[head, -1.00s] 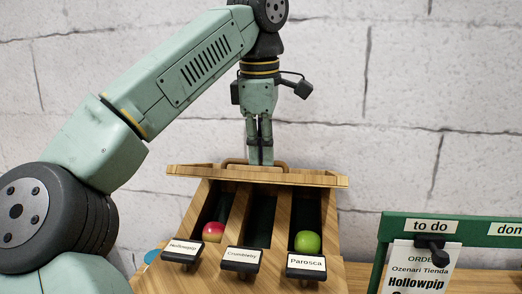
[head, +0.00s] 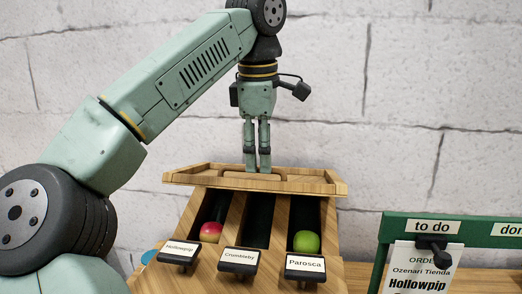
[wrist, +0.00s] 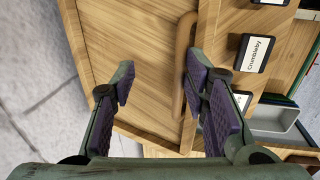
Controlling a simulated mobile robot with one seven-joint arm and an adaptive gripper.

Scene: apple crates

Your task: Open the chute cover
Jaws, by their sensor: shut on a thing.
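The wooden chute cover (head: 225,180) is a shallow tray-like board across the top of the sloped chutes. It fills much of the wrist view (wrist: 140,30). Its rounded wooden handle (head: 283,178) lies along its top; in the wrist view the handle (wrist: 184,50) runs up and down beside the right-hand finger. My gripper (head: 257,168) points down at the handle, and its two fingers show some space between them. In the wrist view my gripper (wrist: 158,82) straddles the handle, which lies close to one finger. Contact at the other finger is hard to see.
Below the cover, the Hollowpip chute holds a red apple (head: 210,232) and the Parosca chute a green apple (head: 306,241). No apple shows in the middle Crumbleby chute (head: 258,220). A green order rack (head: 390,225) stands at the right. A block wall (head: 420,120) is behind.

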